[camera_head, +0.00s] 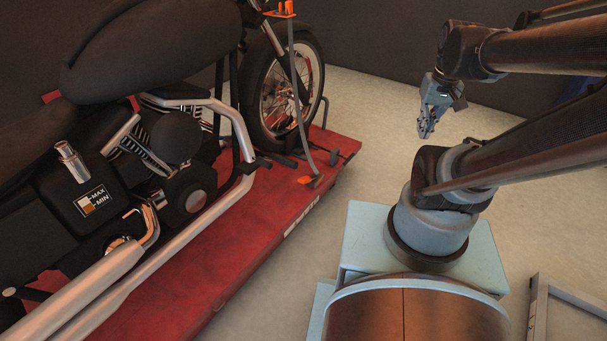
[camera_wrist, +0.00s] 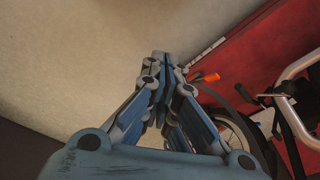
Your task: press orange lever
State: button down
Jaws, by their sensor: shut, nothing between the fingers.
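A small orange lever (camera_head: 305,180) sits low at the near edge of the red lift platform, close to the front wheel. In the wrist view the orange lever (camera_wrist: 206,78) shows just right of my fingertips, by the red platform's edge. My gripper (camera_head: 425,130) is shut and empty, pointing down over the bare floor to the right of the lift. In the wrist view my gripper (camera_wrist: 164,62) has its fingertips together, apart from the lever. The distance between them in depth is hard to judge.
The red motorcycle lift (camera_head: 270,220) carries a black motorcycle (camera_head: 165,135) with chrome pipes. A grey strap (camera_head: 297,95) runs up from near the lever to another orange part (camera_head: 285,8). A grey frame (camera_head: 565,305) lies at lower right. Pale floor (camera_head: 375,120) is open between.

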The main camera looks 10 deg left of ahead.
aim_at(302, 178)
jog(key=w+a+r+n+g+y, duration=0.1)
jog(key=w+a+n, duration=0.1)
jog(key=w+a, duration=0.35)
jog(key=w+a+r+n+g, duration=0.1)
jog(key=w+a, duration=0.1)
jog(key=w, duration=0.6)
jog(key=w+a+f+n+g, duration=0.1)
jog(key=w+a+f+n, duration=0.15)
jog(key=w+a, duration=0.3)
jog(key=w+a+f+n, duration=0.1)
jog(key=w+a+f, duration=0.25)
jog(key=w, duration=0.25)
jog(key=w+a+f+n+g, duration=0.25)
jog(key=w+a+f, duration=0.45)
jog(key=a+f, duration=0.55)
jog(key=a+f+n, duration=0.1)
jog(key=a+f, duration=0.3)
jog(key=f, duration=0.4)
jog(key=a+f+n, duration=0.1)
jog(key=a+f, duration=0.3)
jog(key=f, duration=0.5)
jog(key=shift+a+f+n+g+y, duration=0.3)
jog(key=shift+a+n+g, duration=0.05)
jog(key=shift+n, duration=0.05)
jog(key=shift+s, duration=0.15)
jog(key=x, duration=1.4)
